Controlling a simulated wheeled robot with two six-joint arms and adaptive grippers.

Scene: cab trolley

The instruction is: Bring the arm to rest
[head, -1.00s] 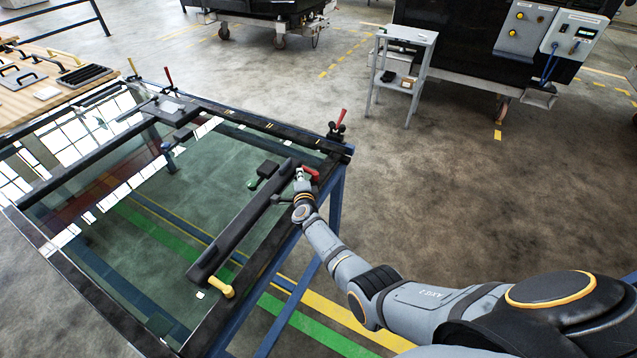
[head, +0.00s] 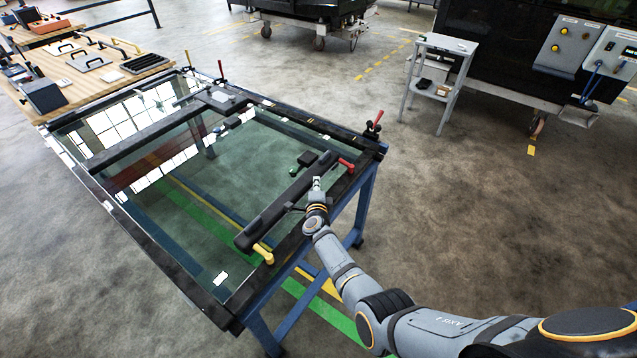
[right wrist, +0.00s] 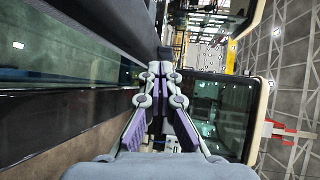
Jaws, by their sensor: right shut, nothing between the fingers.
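My right arm (head: 372,290) reaches in from the lower right in the head view. Its gripper (head: 317,183) is at the right side of the glass-topped trolley frame (head: 225,310), beside the dark bar (head: 285,203) and near a red handle (head: 346,165). In the right wrist view the right gripper (right wrist: 158,70) has its fingertips together with nothing between them. The dark bar and glass run along the left of that view. Whether the gripper touches the bar, I cannot tell. My left gripper does not show in any view.
Red toggle clamps (head: 375,122) stand up at the frame's far corner. A yellow handle (head: 263,254) is at the bar's near end. A wooden bench (head: 110,75) with handles adjoins at the far left. A grey side table (head: 440,85) stands behind. Floor to the right is open.

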